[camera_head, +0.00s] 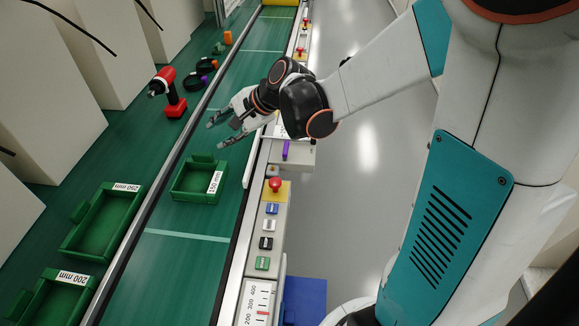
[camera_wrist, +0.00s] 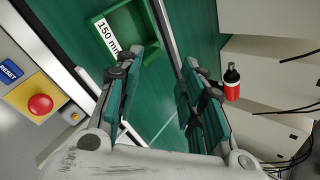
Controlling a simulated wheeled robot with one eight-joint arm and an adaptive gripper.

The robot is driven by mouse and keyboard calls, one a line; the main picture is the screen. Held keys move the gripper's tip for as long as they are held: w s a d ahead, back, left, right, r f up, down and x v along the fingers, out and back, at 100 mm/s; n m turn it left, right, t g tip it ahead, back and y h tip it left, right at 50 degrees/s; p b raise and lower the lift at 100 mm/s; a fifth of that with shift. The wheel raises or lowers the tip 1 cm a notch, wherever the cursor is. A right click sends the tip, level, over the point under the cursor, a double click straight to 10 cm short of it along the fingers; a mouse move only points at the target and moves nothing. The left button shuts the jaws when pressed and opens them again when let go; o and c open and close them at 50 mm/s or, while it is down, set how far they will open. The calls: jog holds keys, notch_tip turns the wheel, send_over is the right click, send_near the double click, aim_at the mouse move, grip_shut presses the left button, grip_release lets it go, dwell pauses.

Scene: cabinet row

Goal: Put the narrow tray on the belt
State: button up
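The narrow tray, a green tray labelled 150 mm (camera_head: 180,192), sits flat on the green belt (camera_head: 180,280). It also shows at the top of the wrist view (camera_wrist: 126,22), partly cut off and partly behind a finger. My gripper (camera_head: 216,133) is over the belt, beyond the tray in the head view, apart from it. Its two fingers are spread with nothing between them; they also show in the wrist view (camera_wrist: 158,85).
Trays labelled 250 mm (camera_head: 128,222) and 200 mm (camera_head: 83,290) rest on the green surface left of the belt rail. A red drill (camera_head: 172,97) stands farther up. A control strip with a red button (camera_head: 275,184) runs along the belt's right side.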

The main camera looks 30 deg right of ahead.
jog(key=s+d+r+n+h, duration=0.2)
jog(key=s+n, duration=0.5)
jog(key=s, duration=0.4)
jog(key=s+d+r+n+h, duration=0.3)
jog(key=s+n, duration=0.4)
jog(key=s, duration=0.5)
jog(key=shift+d+t+h, duration=0.3)
jog(key=shift+d+h, duration=0.35)
jog(key=shift+h, duration=0.05)
